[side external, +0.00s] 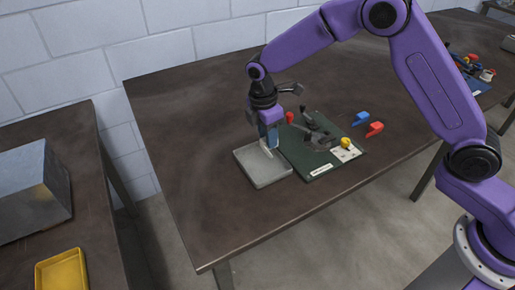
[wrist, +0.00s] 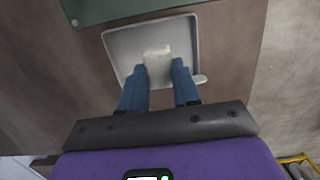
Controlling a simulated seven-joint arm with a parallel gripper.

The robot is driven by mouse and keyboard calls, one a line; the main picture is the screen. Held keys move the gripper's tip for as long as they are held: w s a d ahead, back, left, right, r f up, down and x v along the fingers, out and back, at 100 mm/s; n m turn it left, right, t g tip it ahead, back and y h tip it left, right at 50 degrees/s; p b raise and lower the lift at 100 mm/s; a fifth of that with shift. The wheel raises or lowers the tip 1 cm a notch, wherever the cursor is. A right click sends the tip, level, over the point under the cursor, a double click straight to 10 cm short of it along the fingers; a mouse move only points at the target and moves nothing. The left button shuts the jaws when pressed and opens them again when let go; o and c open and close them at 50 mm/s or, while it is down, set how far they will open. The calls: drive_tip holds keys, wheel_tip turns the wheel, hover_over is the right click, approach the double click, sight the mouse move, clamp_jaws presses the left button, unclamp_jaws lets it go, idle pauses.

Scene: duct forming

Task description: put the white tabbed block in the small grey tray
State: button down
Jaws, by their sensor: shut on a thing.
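The small grey tray (side external: 264,175) lies on the dark table at the left edge of the green mat. It also shows in the wrist view (wrist: 124,42), under my fingers. My gripper (side external: 269,143) points down over the tray's back part. Its blue fingers, also in the wrist view (wrist: 160,75), are shut on the white tabbed block (wrist: 157,58). The block's lower part shows in the side view (side external: 266,152), within the tray's outline. I cannot tell whether it touches the tray floor. The fingers hide part of the block.
The green mat (side external: 294,159) beside the tray bears a dark clamp-like fixture (side external: 318,136) and a pale plate with a yellow knob (side external: 345,143). A blue piece (side external: 361,118) and a red piece (side external: 375,128) lie to the right. The table left of the tray is clear.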

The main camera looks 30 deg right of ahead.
drive_tip(key=w+f, duration=0.1)
drive_tip(key=f, duration=0.1)
drive_tip(key=w+a+f, duration=0.1)
drive_tip(key=w+f, duration=0.1)
drive_tip(key=shift+w+a, duration=0.1)
drive_tip(key=shift+a, duration=0.05)
drive_tip(key=shift+f, duration=1.55)
drive_tip(key=shift+f, duration=0.1)
drive_tip(key=c, duration=0.8)
unclamp_jaws()
wheel_tip(320, 180, up, 12)
drive_tip(key=a, duration=0.1)
drive_tip(key=shift+a, duration=0.2)
drive_tip(key=shift+w, duration=0.1)
